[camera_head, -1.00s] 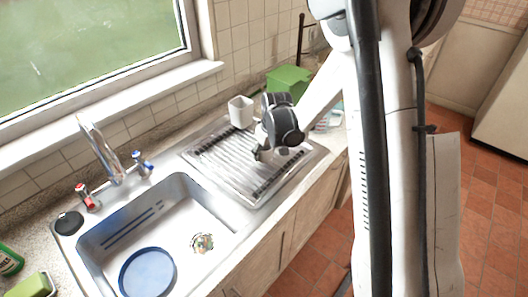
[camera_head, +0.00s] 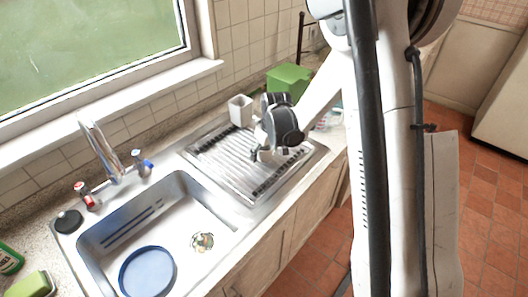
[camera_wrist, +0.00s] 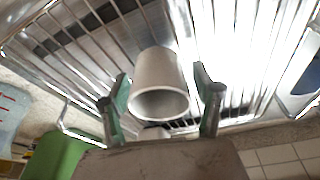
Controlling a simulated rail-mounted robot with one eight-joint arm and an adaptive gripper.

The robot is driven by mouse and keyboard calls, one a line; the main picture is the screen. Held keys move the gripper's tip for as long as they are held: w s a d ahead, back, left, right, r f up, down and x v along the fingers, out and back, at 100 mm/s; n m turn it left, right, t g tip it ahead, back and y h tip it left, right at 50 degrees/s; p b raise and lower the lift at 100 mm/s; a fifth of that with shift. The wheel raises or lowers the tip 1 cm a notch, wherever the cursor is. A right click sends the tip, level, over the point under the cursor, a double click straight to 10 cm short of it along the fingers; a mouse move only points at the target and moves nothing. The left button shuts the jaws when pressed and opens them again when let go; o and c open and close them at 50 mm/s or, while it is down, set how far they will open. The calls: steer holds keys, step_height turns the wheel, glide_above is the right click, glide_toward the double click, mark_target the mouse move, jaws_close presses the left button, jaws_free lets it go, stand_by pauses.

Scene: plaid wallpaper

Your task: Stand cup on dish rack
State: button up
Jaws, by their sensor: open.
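A pale grey-white cup (camera_wrist: 158,85) is between the two spread fingers of my gripper (camera_wrist: 160,95) in the wrist view. Its open rim faces the camera, and gaps show between the cup and both fingers. The wires of the metal dish rack (camera_wrist: 85,45) spread behind it. In the head view my gripper (camera_head: 262,154) is low over the right part of the dish rack (camera_head: 215,150). The cup is largely hidden there by my gripper and wrist, and whether its base is on the wires cannot be told.
A white square container (camera_head: 240,110) stands at the rack's back edge, with a green box (camera_head: 288,80) behind my wrist. To the left are the sink (camera_head: 185,205) holding a blue plate (camera_head: 148,272), and the tap (camera_head: 102,150). The rack's left part is clear.

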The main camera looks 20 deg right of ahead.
mark_target(268, 161)
steer(key=v, duration=1.3)
steer(key=shift+a+b, duration=0.1)
steer(key=shift+b, duration=0.2)
steer(key=s+r+m+t, duration=0.2)
steer(key=s+r, duration=0.7)
steer(key=s, duration=0.4)
steer(key=s+r+m+t+h, duration=0.1)
steer(key=s+m+t, duration=0.1)
steer(key=s, duration=1.2)
steer(key=shift+s+a+r, duration=0.25)
steer(key=shift+s+a, duration=0.1)
steer(key=shift+s, duration=0.05)
step_height(268, 161, down, 7)
steer(key=b, duration=0.7)
